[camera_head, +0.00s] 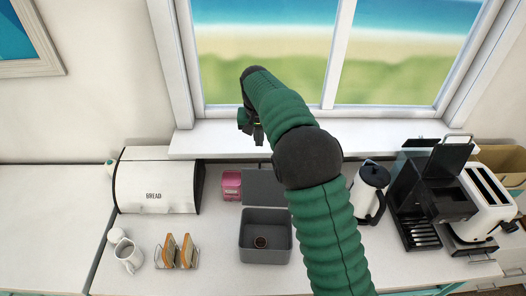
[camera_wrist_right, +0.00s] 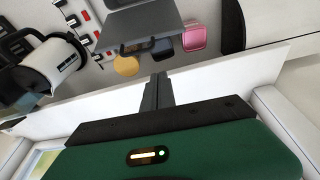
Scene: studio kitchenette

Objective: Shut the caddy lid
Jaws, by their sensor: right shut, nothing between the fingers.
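The caddy is a grey open-topped box (camera_head: 265,255) on the counter, below the window. Its grey lid (camera_head: 264,188) stands open at the back edge, leaning back. A small round brown thing (camera_head: 261,242) lies inside the box. In the right wrist view the grey lid (camera_wrist_right: 145,25) shows at the top, beyond the fingers and apart from them. My right gripper (camera_head: 258,136) is raised in front of the window sill, above and behind the lid. Its fingers (camera_wrist_right: 155,92) are together and empty. My left gripper is not in view.
A pink container (camera_head: 232,186) stands left of the lid, beside a white bread box (camera_head: 158,185). A toast rack (camera_head: 177,252) and white jug (camera_head: 129,254) are front left. A French press (camera_head: 369,192), black coffee machine (camera_head: 430,200) and toaster (camera_head: 485,200) stand right.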

